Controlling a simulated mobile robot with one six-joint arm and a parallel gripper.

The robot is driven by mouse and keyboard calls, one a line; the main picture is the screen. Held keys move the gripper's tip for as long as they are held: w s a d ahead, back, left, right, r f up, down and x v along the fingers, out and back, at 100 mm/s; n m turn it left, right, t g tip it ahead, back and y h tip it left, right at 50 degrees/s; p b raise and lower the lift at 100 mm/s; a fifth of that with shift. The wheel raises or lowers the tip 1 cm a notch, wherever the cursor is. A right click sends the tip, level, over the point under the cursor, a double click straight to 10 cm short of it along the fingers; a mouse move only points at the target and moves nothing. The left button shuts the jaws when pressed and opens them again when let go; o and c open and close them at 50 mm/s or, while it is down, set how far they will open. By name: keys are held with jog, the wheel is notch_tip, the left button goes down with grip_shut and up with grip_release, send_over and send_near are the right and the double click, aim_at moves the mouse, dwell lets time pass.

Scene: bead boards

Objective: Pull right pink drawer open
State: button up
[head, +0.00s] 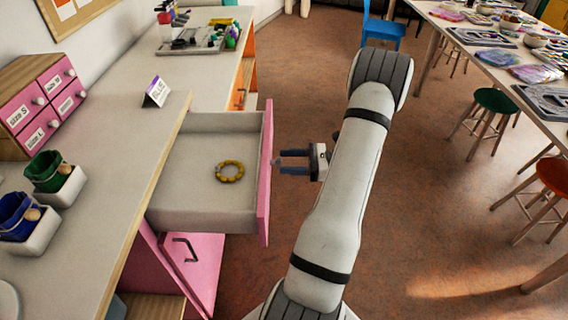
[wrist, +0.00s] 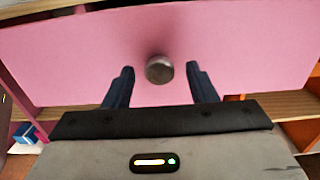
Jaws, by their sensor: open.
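The pink drawer (head: 266,175) is pulled well out from under the long counter in the head view. Its grey tray shows, with a yellow beaded ring (head: 229,171) lying inside. In the wrist view its pink front (wrist: 230,45) fills most of the picture, with a round metal knob (wrist: 159,69) at the middle. My gripper (head: 279,162) is just outside the drawer front. In the wrist view my gripper (wrist: 160,85) is open, its two dark fingers on either side of the knob with a gap to each.
A lower pink door (head: 195,262) with a dark handle stands open below the drawer. The counter (head: 125,125) holds a small sign, bins and a pink drawer box. Stools and a table stand at the right. Floor between is clear.

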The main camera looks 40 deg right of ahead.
jog(key=v, duration=0.7)
jog(key=shift+s, duration=0.15)
dwell(0.3)
